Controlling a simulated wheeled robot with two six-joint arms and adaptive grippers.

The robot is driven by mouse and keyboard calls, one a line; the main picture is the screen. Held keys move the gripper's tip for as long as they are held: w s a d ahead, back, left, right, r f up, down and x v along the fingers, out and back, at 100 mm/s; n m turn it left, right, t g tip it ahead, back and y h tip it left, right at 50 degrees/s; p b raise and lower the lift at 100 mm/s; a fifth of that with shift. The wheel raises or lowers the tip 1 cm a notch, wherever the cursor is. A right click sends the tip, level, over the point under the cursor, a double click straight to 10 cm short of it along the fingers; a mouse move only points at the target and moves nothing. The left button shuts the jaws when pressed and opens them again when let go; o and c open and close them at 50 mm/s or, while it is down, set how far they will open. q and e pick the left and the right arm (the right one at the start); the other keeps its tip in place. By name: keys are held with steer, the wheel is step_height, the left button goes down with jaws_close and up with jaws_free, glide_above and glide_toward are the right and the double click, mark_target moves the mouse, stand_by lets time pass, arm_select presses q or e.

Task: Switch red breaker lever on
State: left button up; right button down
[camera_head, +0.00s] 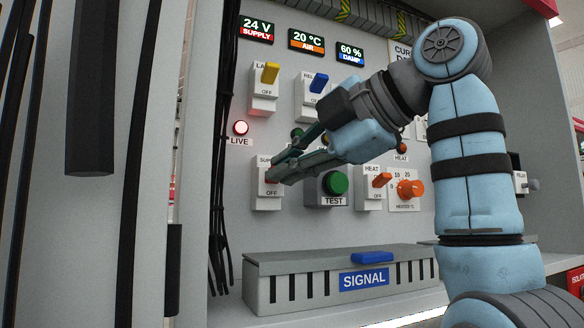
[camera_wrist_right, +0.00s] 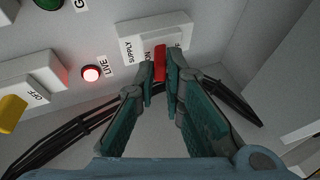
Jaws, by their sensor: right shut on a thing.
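The red breaker lever (camera_wrist_right: 160,64) sits on a white plate marked SUPPLY (camera_wrist_right: 132,30) in the right wrist view. The letters ON show beside the lever, and other lettering is partly covered. My right gripper (camera_wrist_right: 160,86) has its fingertips on both sides of the lever, shut on it. In the head view my right gripper (camera_head: 271,176) reaches from the right to the same plate (camera_head: 268,203), with OFF readable below the fingertips. The fingers hide most of the lever there, so its exact tilt is hard to tell. My left gripper is not in view.
A yellow lever (camera_head: 270,72) and a blue lever (camera_head: 319,83) are above. A lit LIVE lamp (camera_head: 240,128) is upper left. The green TEST button (camera_head: 335,183) and orange knob (camera_head: 411,190) are right. Black cables (camera_head: 220,200) hang left. A SIGNAL box (camera_head: 290,266) stands below.

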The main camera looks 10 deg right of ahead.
steer(key=shift+w+g, duration=0.1)
steer(key=shift+g, duration=0.3)
steer(key=c, duration=1.9)
jaws_free()
steer(key=shift+o, duration=1.1)
steer(key=shift+w+a, duration=0.1)
steer(key=shift+w, duration=0.05)
steer(key=v, duration=1.1)
steer(key=shift+r, duration=0.15)
